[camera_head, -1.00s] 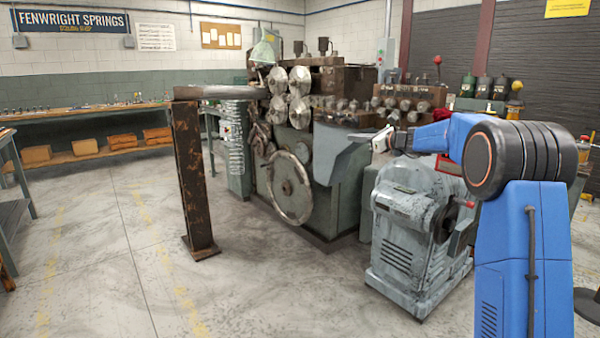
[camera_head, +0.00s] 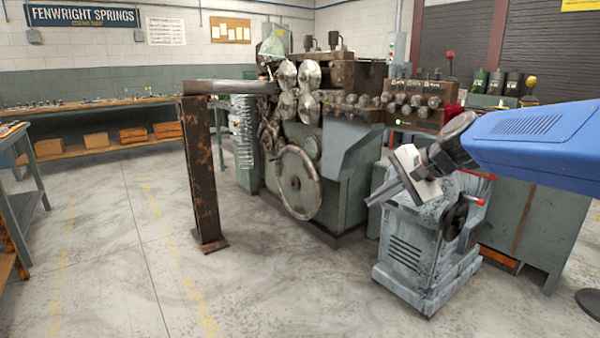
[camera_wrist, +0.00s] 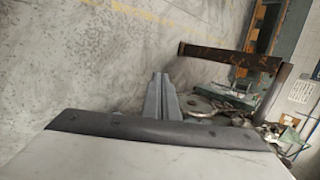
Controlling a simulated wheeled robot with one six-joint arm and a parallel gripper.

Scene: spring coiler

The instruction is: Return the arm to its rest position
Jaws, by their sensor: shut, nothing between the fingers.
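My gripper (camera_head: 378,195) is at the end of my blue arm on the right side of the head view. It is tilted, with its fingers pointing down and to the left, and it appears in front of the grey machine cabinet. In the wrist view its two grey fingers (camera_wrist: 160,98) are together, with nothing between them. It appears clear of contact, over open floor in the wrist view.
The green coiling machine (camera_head: 345,150) with its handwheel (camera_head: 298,183) stands behind my gripper. A grey machine cabinet (camera_head: 420,250) stands below it. A rusty post (camera_head: 203,175) stands left. The floor (camera_head: 120,260) at front left is clear.

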